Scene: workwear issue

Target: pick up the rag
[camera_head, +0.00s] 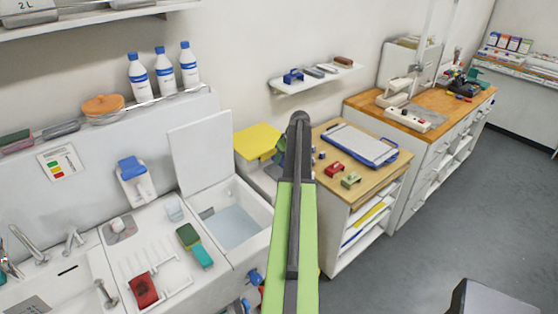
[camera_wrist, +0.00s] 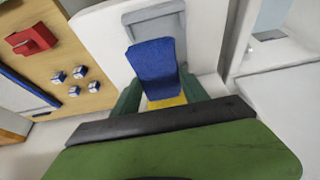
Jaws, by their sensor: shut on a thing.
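A blue piece that looks like a folded cloth, which I take for the rag (camera_wrist: 154,56), stands up between the two dark green fingers of my gripper (camera_wrist: 160,84) in the wrist view. The fingers are shut on it from both sides. Its lower end is partly hidden by the gripper, and a small yellow patch shows just below it. I cannot tell there how high the rag is held.
A wooden-topped bench (camera_head: 325,142) with a clipboard (camera_head: 360,143) and red and green pieces stands to the right. A yellow-lidded bin (camera_head: 258,141) is just left of my arm. An open water basin (camera_head: 236,227) lies nearer, its lid raised.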

